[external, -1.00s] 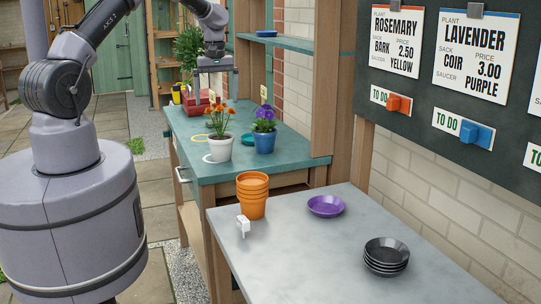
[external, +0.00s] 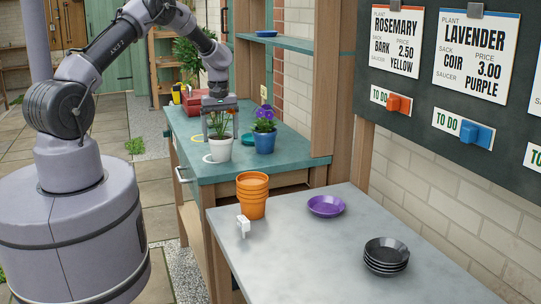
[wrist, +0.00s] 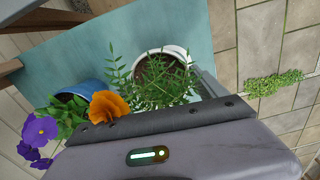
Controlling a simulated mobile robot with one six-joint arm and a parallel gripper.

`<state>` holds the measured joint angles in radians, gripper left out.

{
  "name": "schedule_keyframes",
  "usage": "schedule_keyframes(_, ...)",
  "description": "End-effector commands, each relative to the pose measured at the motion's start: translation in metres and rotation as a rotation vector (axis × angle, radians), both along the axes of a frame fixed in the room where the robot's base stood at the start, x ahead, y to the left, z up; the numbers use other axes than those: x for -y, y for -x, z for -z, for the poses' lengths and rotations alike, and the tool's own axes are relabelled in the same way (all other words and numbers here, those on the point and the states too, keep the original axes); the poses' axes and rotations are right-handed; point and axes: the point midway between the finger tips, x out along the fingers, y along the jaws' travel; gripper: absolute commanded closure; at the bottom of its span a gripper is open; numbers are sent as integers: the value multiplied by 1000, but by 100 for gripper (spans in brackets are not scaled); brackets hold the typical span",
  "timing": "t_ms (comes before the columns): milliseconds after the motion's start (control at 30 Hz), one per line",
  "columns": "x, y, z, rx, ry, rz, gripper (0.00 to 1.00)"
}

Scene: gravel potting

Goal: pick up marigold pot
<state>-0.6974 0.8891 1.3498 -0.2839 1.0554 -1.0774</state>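The marigold pot (external: 219,150) is white and upright on the teal bench, with green foliage and orange flowers. In the wrist view its rim (wrist: 178,49) shows around dark soil and leaves, and an orange bloom (wrist: 110,107) shows near my gripper body. My gripper (external: 220,134) is lowered over the plant, its two fingers apart on either side of the foliage. It looks open, with the tips near the pot's rim; I cannot tell whether they touch it. The lower part of the wrist view is covered by my gripper body.
A blue pot of purple flowers (external: 264,142) stands close to the right of the marigold. A red toolbox (external: 197,101) is behind. Orange pots (external: 252,197), a purple saucer (external: 326,206) and black saucers (external: 386,255) stand on the grey table (external: 310,255).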

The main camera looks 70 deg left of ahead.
Motion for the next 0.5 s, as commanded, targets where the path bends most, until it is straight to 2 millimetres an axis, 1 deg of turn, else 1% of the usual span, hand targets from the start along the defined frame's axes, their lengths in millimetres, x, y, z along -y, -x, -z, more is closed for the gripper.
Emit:
schedule_keyframes(33, 0, 0, 0, 0, 0, 0, 35)
schedule_keyframes(167, 0, 0, 0, 0, 0, 0, 61)
schedule_keyframes(200, 0, 0, 0, 0, 0, 0, 69)
schedule_keyframes(267, 0, 0, 0, 0, 0, 0, 80)
schedule_keyframes(300, 0, 0, 0, 0, -1, 0, 83)
schedule_keyframes(500, 0, 0, -1, 0, -1, 0, 83)
